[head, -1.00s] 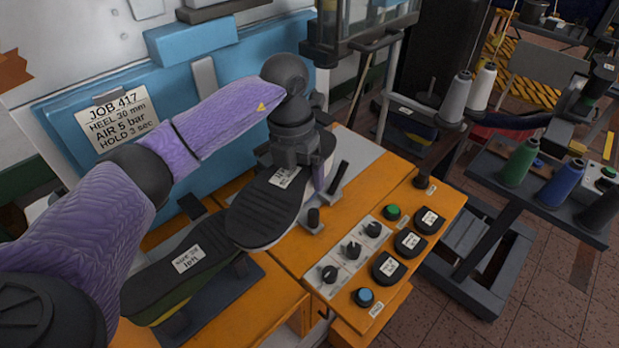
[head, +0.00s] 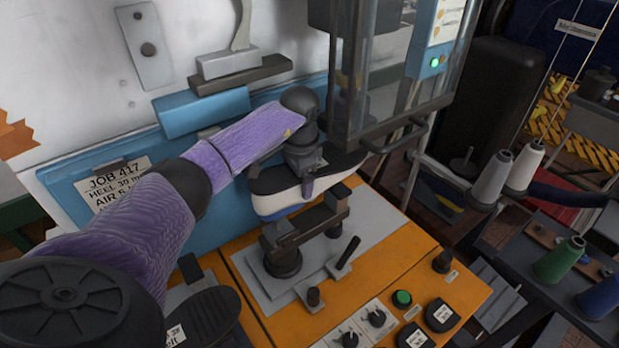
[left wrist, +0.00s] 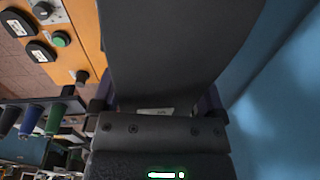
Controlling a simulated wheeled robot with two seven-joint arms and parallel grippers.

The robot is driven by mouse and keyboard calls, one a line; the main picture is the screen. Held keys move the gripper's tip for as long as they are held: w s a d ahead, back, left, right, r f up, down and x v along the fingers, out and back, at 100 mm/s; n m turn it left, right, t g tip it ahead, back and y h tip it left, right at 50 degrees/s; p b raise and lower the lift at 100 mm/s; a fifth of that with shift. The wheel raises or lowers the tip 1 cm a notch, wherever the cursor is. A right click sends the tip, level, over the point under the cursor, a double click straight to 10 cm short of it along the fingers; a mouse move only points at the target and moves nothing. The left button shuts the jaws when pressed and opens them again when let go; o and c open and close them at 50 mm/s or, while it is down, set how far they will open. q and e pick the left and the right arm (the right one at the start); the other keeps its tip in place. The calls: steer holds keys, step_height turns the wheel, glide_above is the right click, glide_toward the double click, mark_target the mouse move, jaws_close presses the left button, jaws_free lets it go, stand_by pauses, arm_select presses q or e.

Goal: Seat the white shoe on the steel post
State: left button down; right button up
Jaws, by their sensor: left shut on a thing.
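My left gripper (head: 308,175) is shut on the white shoe (head: 270,184), which is held sole up. Its dark sole faces upward, and its white side and a blue part show below. In the left wrist view the dark sole (left wrist: 180,50) fills the upper middle, in front of the left gripper (left wrist: 160,105). The shoe hangs above and behind a dark metal fixture with a round-based post (head: 282,260) on a grey plate. The shoe looks apart from it, but the exact gap is hard to judge. My right gripper is not in view.
A second dark-soled shoe (head: 210,314) lies sole up at lower left. A clear-walled machine guard with a bar handle (head: 395,135) stands close right of the held shoe. A green button (head: 402,298) and knobs are at front right. The blue panel (head: 225,200) is behind.

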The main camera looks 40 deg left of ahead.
arm_select(q)
steer(key=shift+w+a+r+n, duration=0.1)
steer(key=shift+w+a+n, duration=0.05)
steer(key=shift+w+n, duration=0.15)
steer(key=shift+s+f+b, duration=0.15)
steer(key=shift+f+b, duration=0.15)
steer(key=shift+b, duration=0.05)
step_height(320, 180, down, 3)
steer(key=b, duration=0.3)
steer(key=shift+f, duration=0.15)
steer(key=shift+f+b, duration=0.6)
steer(key=shift+f, duration=0.2)
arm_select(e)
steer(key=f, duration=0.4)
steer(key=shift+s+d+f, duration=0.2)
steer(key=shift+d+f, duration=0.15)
arm_select(q)
steer(key=shift+f, duration=0.15)
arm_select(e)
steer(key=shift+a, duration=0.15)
arm_select(q)
jaws_free()
steer(key=shift+s, duration=0.1)
